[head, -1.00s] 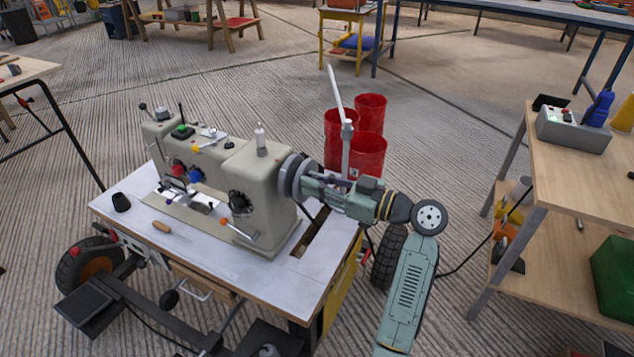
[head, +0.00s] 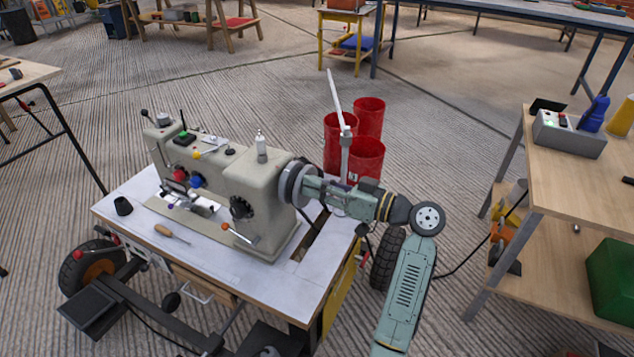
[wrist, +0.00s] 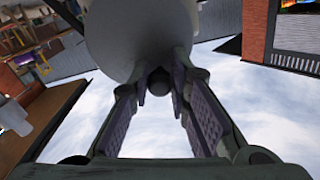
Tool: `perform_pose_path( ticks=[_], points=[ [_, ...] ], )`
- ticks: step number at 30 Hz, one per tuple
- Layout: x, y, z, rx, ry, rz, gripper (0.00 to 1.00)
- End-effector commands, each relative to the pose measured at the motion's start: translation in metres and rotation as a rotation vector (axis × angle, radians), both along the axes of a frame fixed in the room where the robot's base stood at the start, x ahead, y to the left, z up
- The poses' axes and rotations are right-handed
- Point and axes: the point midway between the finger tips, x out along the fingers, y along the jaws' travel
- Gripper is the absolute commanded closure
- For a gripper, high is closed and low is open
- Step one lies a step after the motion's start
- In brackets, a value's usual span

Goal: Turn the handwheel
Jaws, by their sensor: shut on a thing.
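The sewing machine (head: 225,195) is beige and stands on a white-topped table. Its grey handwheel (head: 292,184) is on the right end. My gripper (head: 308,187) comes in from the right, level with the wheel, and partly covers it. In the wrist view the wheel is a large grey disc (wrist: 135,35) across the top. Both fingers (wrist: 160,90) reach up to it, with a dark round knob (wrist: 158,80) between their tips. The gripper is shut on the handwheel; the exact contact is partly hidden.
The white tabletop (head: 130,190) carries a black cup (head: 123,206) and a wooden-handled tool (head: 170,234). Red bins (head: 368,160) stand behind my arm, near a pale upright rod (head: 336,100). A wooden shelf unit (head: 570,185) is at the right. Open floor lies between.

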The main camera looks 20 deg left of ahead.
Motion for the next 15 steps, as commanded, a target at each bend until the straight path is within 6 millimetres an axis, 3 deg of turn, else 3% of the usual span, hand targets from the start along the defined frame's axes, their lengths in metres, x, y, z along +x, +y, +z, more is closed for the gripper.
perform_pose_path(
  ticks=[15],
  points=[
    [0.0092, -0.0018, 0.0044, 0.06, 0.305, 0.0, 1.0]
  ],
)
